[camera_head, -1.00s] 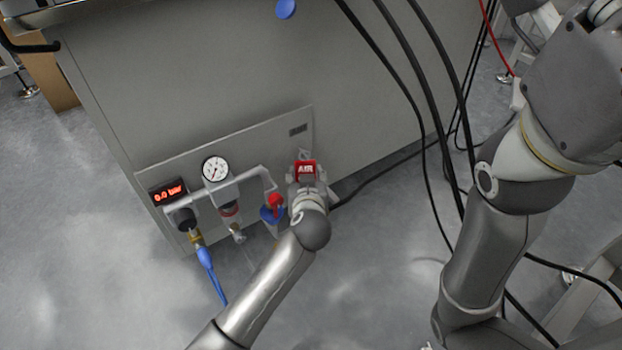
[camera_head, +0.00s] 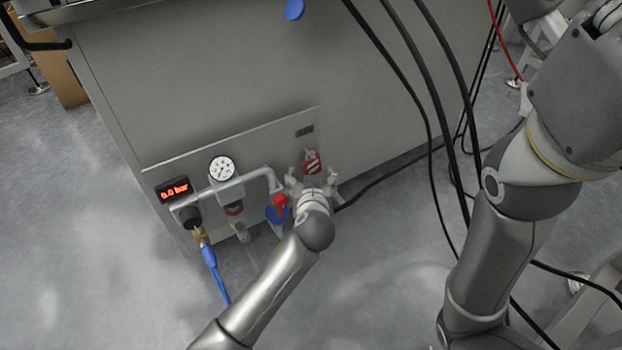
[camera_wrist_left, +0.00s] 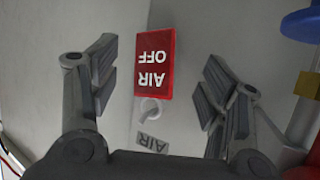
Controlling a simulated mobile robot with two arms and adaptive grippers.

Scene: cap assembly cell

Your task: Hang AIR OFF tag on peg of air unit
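The red AIR OFF tag (camera_wrist_left: 155,62) is against the air unit's panel in the left wrist view, its lettering upside down there. A pale round peg (camera_wrist_left: 150,108) shows right at the tag's edge on the AIR side; I cannot tell whether the tag's hole is around it. In the head view the tag (camera_head: 312,162) shows red and white stripes. My left gripper (camera_wrist_left: 158,85) is open, its fingers apart on both sides of the tag and not touching it; it also shows in the head view (camera_head: 312,177). My right gripper is out of view.
Left of the tag on the panel are a red and blue valve (camera_head: 279,207), a gauge (camera_head: 221,168), a pressure display (camera_head: 173,190) and a blue hose (camera_head: 213,272). A grey AIR label (camera_wrist_left: 152,142) is near the peg. Black cables hang to the right.

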